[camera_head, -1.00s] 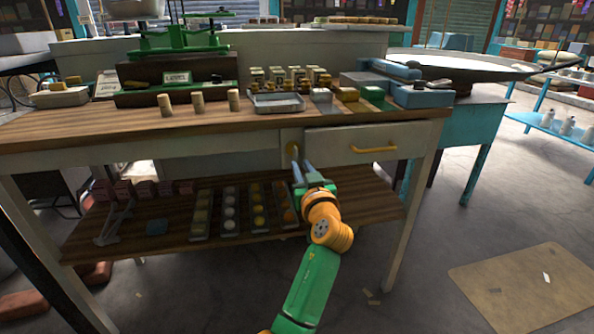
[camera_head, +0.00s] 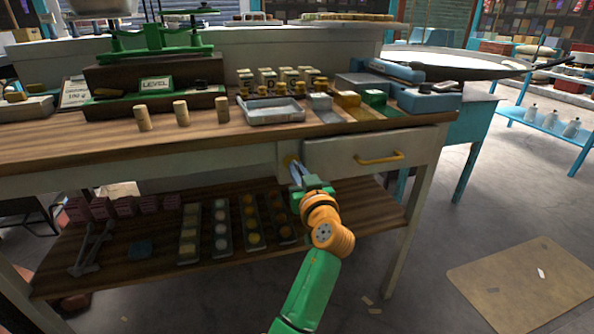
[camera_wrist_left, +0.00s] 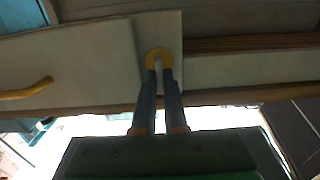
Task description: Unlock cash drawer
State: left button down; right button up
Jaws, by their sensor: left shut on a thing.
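The cash drawer (camera_head: 350,151) has a pale front with a yellow handle (camera_head: 380,158) and looks shut under the wooden counter. A round brass lock (camera_head: 290,160) sits on the panel just left of the drawer. My left gripper (camera_head: 295,170) reaches up to this lock from the front. In the left wrist view the two dark fingers (camera_wrist_left: 159,75) are close together in front of the brass ring (camera_wrist_left: 159,54). They are shut on a small pale piece (camera_wrist_left: 158,66) at the lock, probably a key. The fingers hide most of it. My right gripper is out of view.
The countertop (camera_head: 60,150) carries a green scale (camera_head: 155,42), wooden pegs (camera_head: 181,113), a metal tray (camera_head: 272,111) and a blue box (camera_head: 428,98). Below, a wooden shelf (camera_head: 150,268) holds several coin trays (camera_head: 221,230).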

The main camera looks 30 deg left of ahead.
pick_arm(q)
jog(key=shift+m, duration=0.3)
jog(key=m+p, duration=0.4)
jog(key=m, duration=0.4)
jog(key=m+p, duration=0.4)
jog(key=m, duration=0.5)
jog(key=shift+w+d+f, duration=0.1)
jog(key=shift+w+f, duration=0.1)
jog(key=shift+m, duration=0.3)
jog(key=c, duration=1.2)
grip_release()
jog(key=shift+c, duration=0.2)
jog(key=v, duration=0.6)
jog(key=shift+s+d, duration=0.2)
jog(key=shift+s, duration=0.15)
